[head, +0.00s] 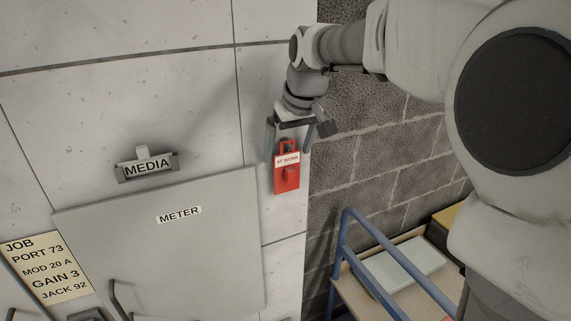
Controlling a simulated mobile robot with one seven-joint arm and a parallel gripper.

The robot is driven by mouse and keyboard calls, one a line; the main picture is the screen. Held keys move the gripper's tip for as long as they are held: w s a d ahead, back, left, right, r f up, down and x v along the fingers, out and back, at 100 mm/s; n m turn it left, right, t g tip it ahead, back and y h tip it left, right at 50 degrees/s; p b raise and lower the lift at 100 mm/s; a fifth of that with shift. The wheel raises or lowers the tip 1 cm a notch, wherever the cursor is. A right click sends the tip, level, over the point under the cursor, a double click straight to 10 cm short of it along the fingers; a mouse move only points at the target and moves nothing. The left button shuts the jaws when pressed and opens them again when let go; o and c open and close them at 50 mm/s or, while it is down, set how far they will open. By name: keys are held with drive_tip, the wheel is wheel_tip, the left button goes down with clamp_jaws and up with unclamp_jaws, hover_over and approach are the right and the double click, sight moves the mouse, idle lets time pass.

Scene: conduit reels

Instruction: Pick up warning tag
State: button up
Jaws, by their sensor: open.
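The warning tag (287,174) is a red plate with a white label reading "AT WORK" and a small raised red part below the label. It is in the head view right of centre, against the pale wall panel near the corner with the block wall. My gripper (290,150) points down at the top of the tag, with its fingers apart on either side of the tag's upper end. I cannot tell whether the fingers touch it. What holds the tag to the wall is not visible.
A grey cabinet labelled METER (160,250) stands out at lower left, under a MEDIA holder (147,166). A yellow job note (47,268) is at far left. A blue-railed cart (385,243) with boxes stands at lower right.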

drive_tip(key=shift+c, duration=0.3)
clamp_jaws()
drive_tip(key=shift+r, duration=0.1)
